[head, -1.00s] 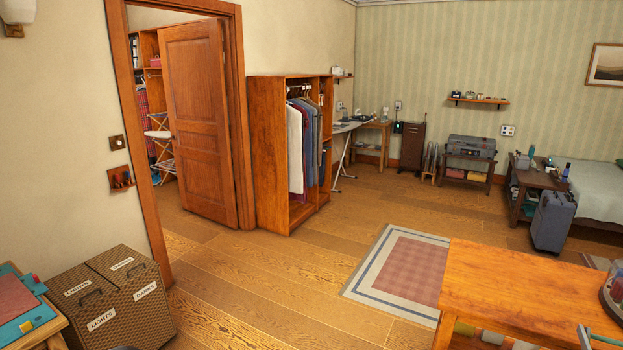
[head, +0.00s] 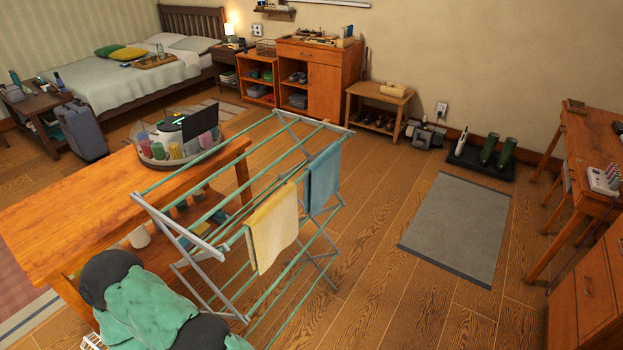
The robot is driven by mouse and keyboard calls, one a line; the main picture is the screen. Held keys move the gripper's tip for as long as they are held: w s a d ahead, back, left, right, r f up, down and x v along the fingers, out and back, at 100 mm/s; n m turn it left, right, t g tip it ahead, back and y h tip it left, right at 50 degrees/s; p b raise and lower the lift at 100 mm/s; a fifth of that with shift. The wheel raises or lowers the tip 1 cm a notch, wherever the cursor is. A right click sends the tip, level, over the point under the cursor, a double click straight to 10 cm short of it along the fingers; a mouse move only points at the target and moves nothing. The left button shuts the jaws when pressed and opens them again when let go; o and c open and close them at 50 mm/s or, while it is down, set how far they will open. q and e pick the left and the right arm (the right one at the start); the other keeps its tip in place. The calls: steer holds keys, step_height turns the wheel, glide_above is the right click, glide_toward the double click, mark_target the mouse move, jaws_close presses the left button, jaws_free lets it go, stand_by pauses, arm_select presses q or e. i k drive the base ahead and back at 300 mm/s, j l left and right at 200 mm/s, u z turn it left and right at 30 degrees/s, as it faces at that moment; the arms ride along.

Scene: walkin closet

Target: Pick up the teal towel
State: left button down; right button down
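A drying rack (head: 222,250) with green bars and pale grey legs stands in front of me in the head view. A teal-blue towel (head: 322,180) hangs over its bars on the far right side. A pale yellow towel (head: 272,228) hangs nearer, to the left of it, on the same rack. Neither of my grippers shows in the head view. The teal-blue towel hangs free, with no gripper near it.
A wooden table (head: 60,225) bearing a tray of cups stands left of the rack. A grey mat (head: 458,225) lies on open floor to the right.

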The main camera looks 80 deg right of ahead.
mark_target(323, 180)
steer(key=z, duration=2.9)
steer(key=i+l+u, duration=0.1)
steer(key=u, duration=1.05)
steer(key=i+l+u, duration=0.1)
steer(key=l+u, duration=0.25)
steer(key=l, duration=0.25)
steer(key=l+u, duration=0.35)
steer(key=l, duration=0.25)
steer(key=l+u, duration=0.35)
steer(key=l, duration=0.2)
steer(key=k+l+u, duration=0.2)
steer(key=l+u, duration=0.15)
steer(key=l, duration=0.2)
